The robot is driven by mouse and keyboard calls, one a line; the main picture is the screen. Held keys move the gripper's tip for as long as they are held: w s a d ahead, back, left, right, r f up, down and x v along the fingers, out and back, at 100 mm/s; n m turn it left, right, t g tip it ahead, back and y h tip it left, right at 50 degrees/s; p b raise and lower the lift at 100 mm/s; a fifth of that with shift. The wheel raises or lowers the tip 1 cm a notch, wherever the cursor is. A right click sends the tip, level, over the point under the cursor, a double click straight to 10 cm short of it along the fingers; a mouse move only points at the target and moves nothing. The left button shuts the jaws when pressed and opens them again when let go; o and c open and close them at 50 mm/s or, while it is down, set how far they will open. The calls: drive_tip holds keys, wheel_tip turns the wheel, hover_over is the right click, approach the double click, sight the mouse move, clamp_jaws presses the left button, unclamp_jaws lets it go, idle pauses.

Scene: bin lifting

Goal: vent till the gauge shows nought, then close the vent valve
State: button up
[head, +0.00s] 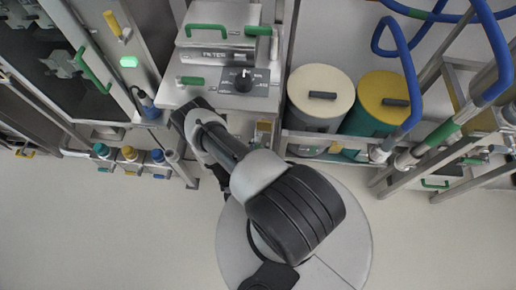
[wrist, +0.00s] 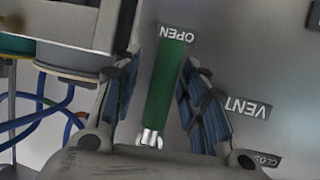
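The vent valve's green handle (wrist: 166,82) stands between my fingers in the wrist view. Its far end is at the OPEN label (wrist: 179,34); the CLOSED label (wrist: 266,159), partly cut off, is at lower right. My gripper (wrist: 163,62) is open, one blue-padded finger on each side of the handle, with visible gaps to both. In the head view my arm reaches up to the front of the filter cabinet, and its end hides the fingers and the place where they are. I cannot make out a gauge in either view.
The filter cabinet (head: 220,97) carries a black dial (head: 243,82) and other green handles. A cream-lidded drum (head: 321,88) and a yellow-lidded drum (head: 382,100) stand to its right. Blue hoses (head: 402,58) hang at right. A grey box edge (wrist: 75,25) lies close to my left finger.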

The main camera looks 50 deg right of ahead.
sight(258, 140)
wheel_tip(258, 140, up, 10)
idle(0.7)
drive_tip(key=shift+a, duration=0.1)
idle(0.4)
